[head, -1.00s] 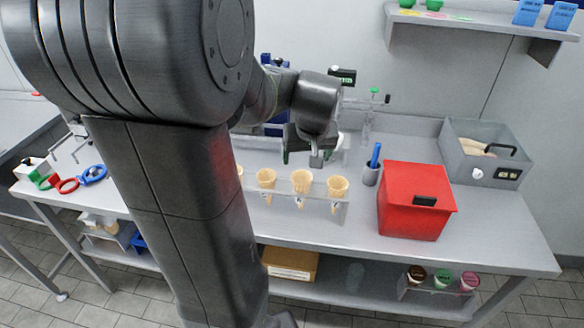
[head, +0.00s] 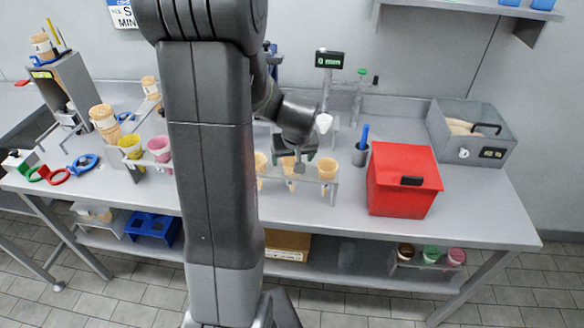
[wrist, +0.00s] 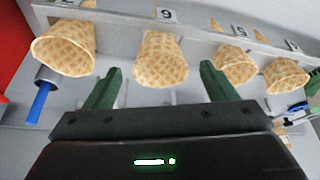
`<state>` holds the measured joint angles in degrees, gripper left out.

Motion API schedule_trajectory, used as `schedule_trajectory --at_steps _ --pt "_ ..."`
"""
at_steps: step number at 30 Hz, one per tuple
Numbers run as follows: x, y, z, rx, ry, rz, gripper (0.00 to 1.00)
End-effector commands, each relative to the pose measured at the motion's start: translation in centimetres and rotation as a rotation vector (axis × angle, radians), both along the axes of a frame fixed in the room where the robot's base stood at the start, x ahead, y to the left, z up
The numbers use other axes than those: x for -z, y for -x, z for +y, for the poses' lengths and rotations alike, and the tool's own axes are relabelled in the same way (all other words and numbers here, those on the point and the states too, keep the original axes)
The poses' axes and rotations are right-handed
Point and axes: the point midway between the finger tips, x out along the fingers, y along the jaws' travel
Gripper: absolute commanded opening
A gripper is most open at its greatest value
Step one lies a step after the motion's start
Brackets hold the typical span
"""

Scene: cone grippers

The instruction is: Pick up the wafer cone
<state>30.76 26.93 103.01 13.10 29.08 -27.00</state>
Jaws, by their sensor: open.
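Several tan wafer cones stand point-down in a clear rack (head: 335,190) on the bench. In the head view a right cone (head: 328,167) and a left cone (head: 261,162) show clearly; a middle cone (head: 289,168) is partly covered by my gripper (head: 299,160). In the wrist view my gripper (wrist: 160,85) has its two green fingers open and empty. A middle cone (wrist: 160,62) appears between the fingers, beyond them; no contact shows. Another cone (wrist: 63,47) is left of the fingers, and two more (wrist: 235,67) (wrist: 285,76) are to the right.
A red box (head: 403,185) and a dark cup with a blue stick (head: 361,148) stand right of the rack. A grey bin (head: 470,135) is at the back right. Yellow (head: 131,147) and pink (head: 159,149) cups stand left. The front bench strip is clear.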

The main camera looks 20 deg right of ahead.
Motion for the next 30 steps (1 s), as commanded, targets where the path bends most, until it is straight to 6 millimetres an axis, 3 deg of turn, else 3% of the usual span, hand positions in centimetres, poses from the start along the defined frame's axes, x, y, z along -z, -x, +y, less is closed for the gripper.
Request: schedule_trajectory --at_steps 6,17,22,30 --pt "2.0 -0.9 -0.2 -0.001 -0.001 0.002 0.79" --pt "2.5 -1.1 -0.3 0.000 0.001 -0.001 0.79" --pt "2.4 -1.1 -0.3 0.000 0.001 -0.001 0.47" --pt "2.4 -1.1 -0.3 0.000 0.000 0.000 0.46"
